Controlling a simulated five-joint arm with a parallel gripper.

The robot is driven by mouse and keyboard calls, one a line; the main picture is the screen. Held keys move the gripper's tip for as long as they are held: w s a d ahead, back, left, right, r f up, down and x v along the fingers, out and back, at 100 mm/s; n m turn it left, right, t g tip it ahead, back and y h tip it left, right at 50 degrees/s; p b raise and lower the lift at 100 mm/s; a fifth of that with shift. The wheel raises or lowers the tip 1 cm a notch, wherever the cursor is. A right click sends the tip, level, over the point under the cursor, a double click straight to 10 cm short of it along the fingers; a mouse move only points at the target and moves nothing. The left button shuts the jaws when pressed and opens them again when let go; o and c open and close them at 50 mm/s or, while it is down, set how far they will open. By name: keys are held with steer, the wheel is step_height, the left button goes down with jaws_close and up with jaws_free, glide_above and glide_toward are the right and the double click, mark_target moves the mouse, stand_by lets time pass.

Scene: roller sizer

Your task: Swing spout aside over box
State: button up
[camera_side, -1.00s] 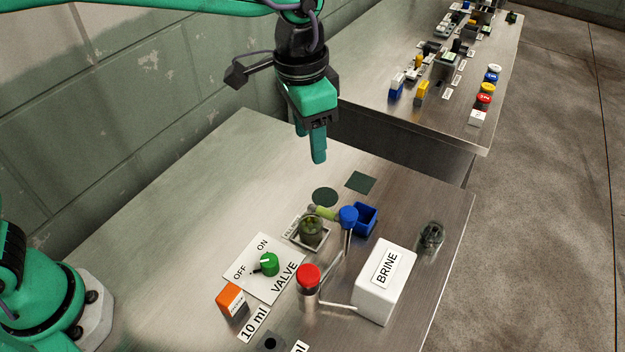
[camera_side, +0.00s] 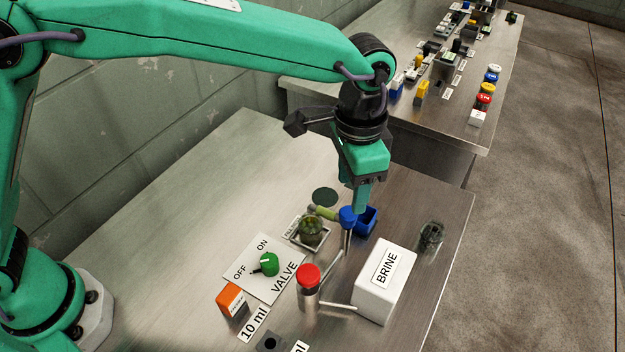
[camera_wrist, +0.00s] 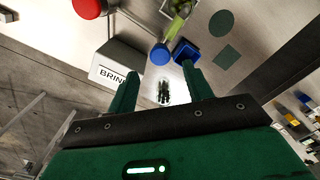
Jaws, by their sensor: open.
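The spout is a short yellow-green tube (camera_side: 323,212) joined to a blue cap (camera_side: 348,216) on a thin metal post. It points left, its end above or beside the glass jar (camera_side: 311,231). In the wrist view the tube (camera_wrist: 175,28) runs from the blue cap (camera_wrist: 160,54) toward the jar. The small open blue box (camera_side: 369,222) stands just right of the post, partly hidden by my finger; it also shows in the wrist view (camera_wrist: 186,50). My gripper (camera_side: 361,209) is open and empty, pointing down, just above the blue cap and box. In the wrist view its fingertips (camera_wrist: 160,70) frame the cap and box.
A white BRINE block (camera_side: 386,282), a red-capped post (camera_side: 308,281), a green valve knob (camera_side: 266,264) and an orange block (camera_side: 232,300) stand toward the front. A dark object (camera_side: 431,236) sits at right. The table's back left is clear.

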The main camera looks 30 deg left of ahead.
mark_target(349, 211)
steer(key=shift+f, duration=2.95)
jaws_close()
